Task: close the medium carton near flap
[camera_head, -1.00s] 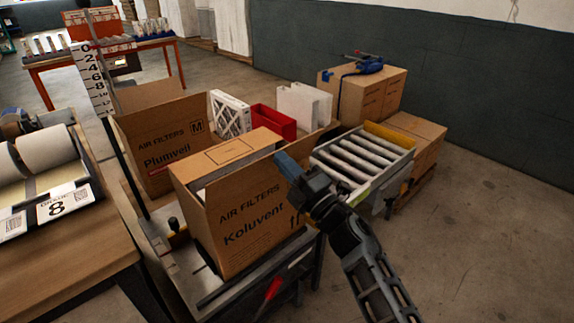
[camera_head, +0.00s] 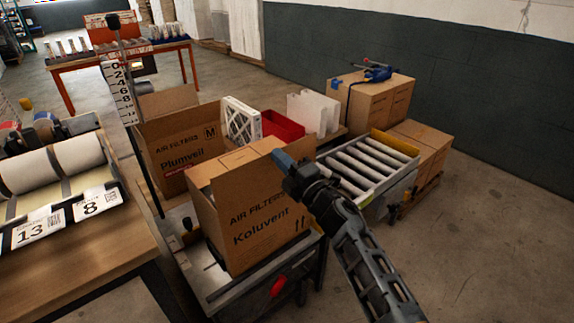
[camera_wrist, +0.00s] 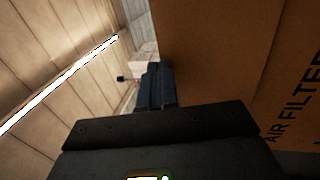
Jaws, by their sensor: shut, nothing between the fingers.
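My gripper (camera_head: 283,159) is shut and empty at the upper right of this near panel; contact is unclear. In the wrist view, the shut fingers (camera_wrist: 155,85) are beside the printed cardboard (camera_wrist: 225,60). Another brown carton, Plumveil (camera_head: 180,152), marked M, stands open behind left with a flap raised. No size mark shows on the Koluvent carton.
A roller conveyor (camera_head: 365,165) stands to the right, with stacked cartons (camera_head: 372,98) behind. A red bin (camera_head: 282,125) and a white framed filter (camera_head: 241,124) are behind the Koluvent carton. A wooden bench (camera_head: 75,250) with rolls is at left. Floor at right is clear.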

